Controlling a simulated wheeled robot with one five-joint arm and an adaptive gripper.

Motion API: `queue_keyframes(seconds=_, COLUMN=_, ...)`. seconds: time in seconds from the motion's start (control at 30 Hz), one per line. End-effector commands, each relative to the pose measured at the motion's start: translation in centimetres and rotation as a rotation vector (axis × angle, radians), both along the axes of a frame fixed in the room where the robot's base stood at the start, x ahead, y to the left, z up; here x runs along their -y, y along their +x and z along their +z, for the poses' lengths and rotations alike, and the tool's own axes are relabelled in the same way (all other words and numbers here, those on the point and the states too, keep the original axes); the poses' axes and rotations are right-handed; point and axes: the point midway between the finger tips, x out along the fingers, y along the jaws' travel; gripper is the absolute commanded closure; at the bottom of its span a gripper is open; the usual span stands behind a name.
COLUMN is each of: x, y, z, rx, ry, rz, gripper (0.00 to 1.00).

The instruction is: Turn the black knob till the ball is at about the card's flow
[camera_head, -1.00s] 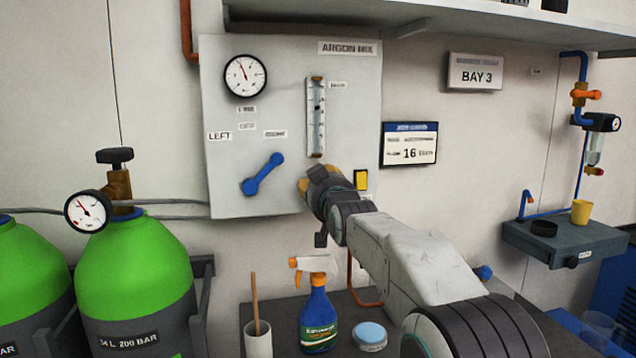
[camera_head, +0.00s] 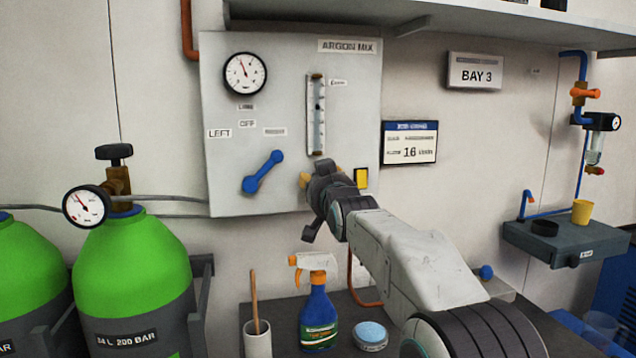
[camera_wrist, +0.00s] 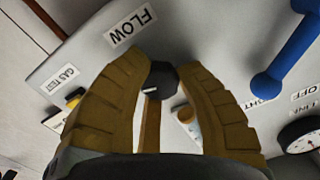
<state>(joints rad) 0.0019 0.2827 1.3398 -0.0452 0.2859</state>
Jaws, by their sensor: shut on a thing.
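My gripper (camera_wrist: 160,95) is at the grey panel (camera_head: 225,180), its two tan fingers closed on the black knob (camera_wrist: 161,76) under the FLOW label (camera_wrist: 131,25) in the wrist view. In the head view my gripper (camera_head: 306,180) hides the knob. The flow tube (camera_head: 317,115) stands upright above it. A small dark mark that may be the ball (camera_head: 318,105) shows in the upper half of the tube; the scale is too small to read. The card (camera_head: 409,143) with a blue top shows 16 to the right of the panel.
A blue lever (camera_head: 263,172) and a round gauge (camera_head: 245,74) are on the panel's left. A yellow switch (camera_head: 361,179) sits close right of my gripper. A spray bottle (camera_head: 318,318) and a blue-lidded tin (camera_head: 370,335) stand below. A shelf (camera_head: 450,22) overhangs above.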

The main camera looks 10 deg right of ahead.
Motion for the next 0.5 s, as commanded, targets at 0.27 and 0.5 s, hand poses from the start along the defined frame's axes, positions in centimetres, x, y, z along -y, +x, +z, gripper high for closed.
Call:
queue_keyframes(seconds=0.27, x=0.02, y=-0.11, z=0.66, rx=0.016, ry=-0.002, rz=0.000, gripper=0.47)
queue_keyframes(seconds=0.5, x=0.01, y=-0.06, z=0.39, rx=0.009, ry=-0.002, rz=-0.001, gripper=0.43)
